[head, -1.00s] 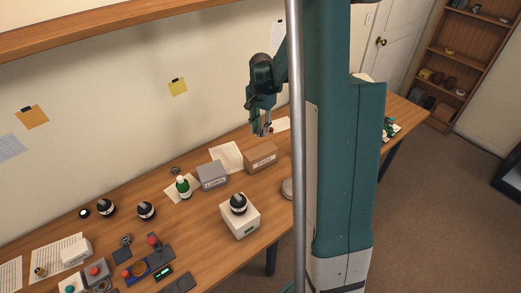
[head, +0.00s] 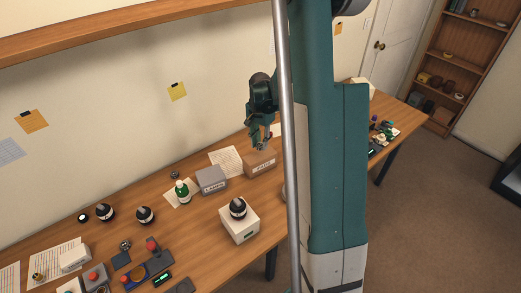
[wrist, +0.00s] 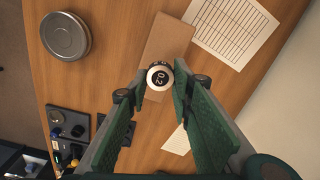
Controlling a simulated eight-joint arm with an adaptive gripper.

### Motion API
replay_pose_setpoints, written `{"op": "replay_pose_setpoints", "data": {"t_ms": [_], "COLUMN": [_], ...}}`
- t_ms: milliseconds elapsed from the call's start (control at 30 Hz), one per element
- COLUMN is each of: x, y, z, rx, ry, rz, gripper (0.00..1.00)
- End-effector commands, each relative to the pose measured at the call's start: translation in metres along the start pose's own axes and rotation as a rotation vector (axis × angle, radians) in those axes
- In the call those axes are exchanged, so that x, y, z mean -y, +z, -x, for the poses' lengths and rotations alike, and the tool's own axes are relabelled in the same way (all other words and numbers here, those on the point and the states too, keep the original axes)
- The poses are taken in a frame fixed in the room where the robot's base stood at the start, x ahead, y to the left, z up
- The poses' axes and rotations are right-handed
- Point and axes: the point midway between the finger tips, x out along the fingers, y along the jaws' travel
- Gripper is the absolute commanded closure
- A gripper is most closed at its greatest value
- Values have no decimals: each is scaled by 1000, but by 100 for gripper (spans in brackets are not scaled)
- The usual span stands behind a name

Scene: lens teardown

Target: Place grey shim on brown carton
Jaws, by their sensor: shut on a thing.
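The brown carton (head: 260,166) stands on the wooden table, right of a grey carton, with a label on its front. Its plain top (wrist: 169,38) also shows in the wrist view. My gripper (head: 262,144) is just above the brown carton. In the wrist view, my gripper (wrist: 160,88) is shut on a small round piece (wrist: 159,76) with a pale rim and a dark face marked 0.2, which I take as the grey shim. It overlaps the carton top in that view; I cannot tell whether it touches. The piece is too small to make out in the head view.
The grey carton (head: 211,181) stands close on the left. A white carton (head: 238,231) with a black-capped round item on it is nearer. A round grey tin (wrist: 65,36) and a printed sheet (wrist: 232,28) lie beside the brown carton.

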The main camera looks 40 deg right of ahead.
Motion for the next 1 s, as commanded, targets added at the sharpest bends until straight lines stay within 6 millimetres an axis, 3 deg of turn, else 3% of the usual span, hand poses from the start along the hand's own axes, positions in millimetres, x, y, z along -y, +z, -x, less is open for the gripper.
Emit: {"op": "replay_pose_setpoints", "data": {"t_ms": [433,800,1000], "x": [0,0,0], "y": [0,0,0], "z": [-4,-36,-43], "rx": [0,0,0], "ry": [0,0,0], "rz": [0,0,0], "gripper": [91,91,91]}}
